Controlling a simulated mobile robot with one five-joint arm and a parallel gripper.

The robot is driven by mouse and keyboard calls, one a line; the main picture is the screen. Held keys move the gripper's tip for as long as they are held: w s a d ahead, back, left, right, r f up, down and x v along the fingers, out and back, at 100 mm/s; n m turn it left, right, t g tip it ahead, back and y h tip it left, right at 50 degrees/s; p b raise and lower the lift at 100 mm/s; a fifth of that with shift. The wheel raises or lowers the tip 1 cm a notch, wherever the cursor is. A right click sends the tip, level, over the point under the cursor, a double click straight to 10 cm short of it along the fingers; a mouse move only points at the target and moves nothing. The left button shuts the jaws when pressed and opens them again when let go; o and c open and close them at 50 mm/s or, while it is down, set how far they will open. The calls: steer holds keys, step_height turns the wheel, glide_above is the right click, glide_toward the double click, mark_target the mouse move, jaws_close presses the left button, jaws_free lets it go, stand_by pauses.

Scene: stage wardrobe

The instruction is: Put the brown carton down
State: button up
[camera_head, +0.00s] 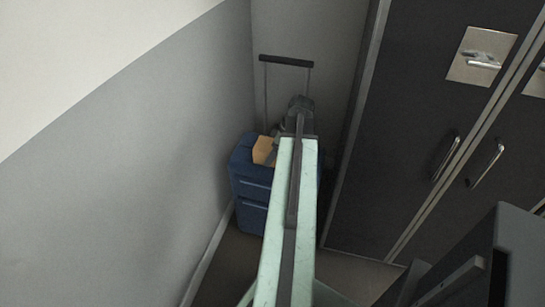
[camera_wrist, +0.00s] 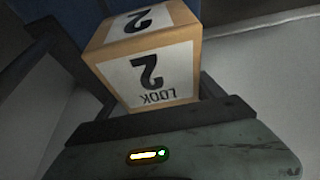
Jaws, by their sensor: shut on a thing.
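The brown carton (camera_head: 263,150) shows just left of my arm's end in the head view, in front of the top of a blue suitcase (camera_head: 250,190). In the wrist view the carton (camera_wrist: 103,65) is large, with white labels reading "2" and "LOOK", the lettering upside down. My gripper (camera_head: 276,144) is shut on the carton, with dark fingers beside it. My arm hides part of the suitcase and of the gripper. I cannot tell whether the carton touches the suitcase top.
The suitcase's pull handle (camera_head: 287,62) stands raised behind it. A grey wall (camera_head: 150,150) is close on the left. Dark lockers (camera_head: 410,110) with metal handles stand on the right. A strip of bare floor (camera_head: 232,265) shows in front of the suitcase.

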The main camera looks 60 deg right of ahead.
steer(key=shift+f, duration=0.15)
steer(key=o, duration=1.9)
steer(key=shift+r+p, duration=0.4)
steer(key=shift+r, duration=0.2)
steer(key=p+v, duration=1)
steer(key=v, duration=0.1)
steer(key=shift+s+d+r+p, duration=0.1)
steer(key=shift+s+r+p, duration=0.1)
steer(key=shift+p, duration=0.1)
steer(key=shift+f, duration=0.15)
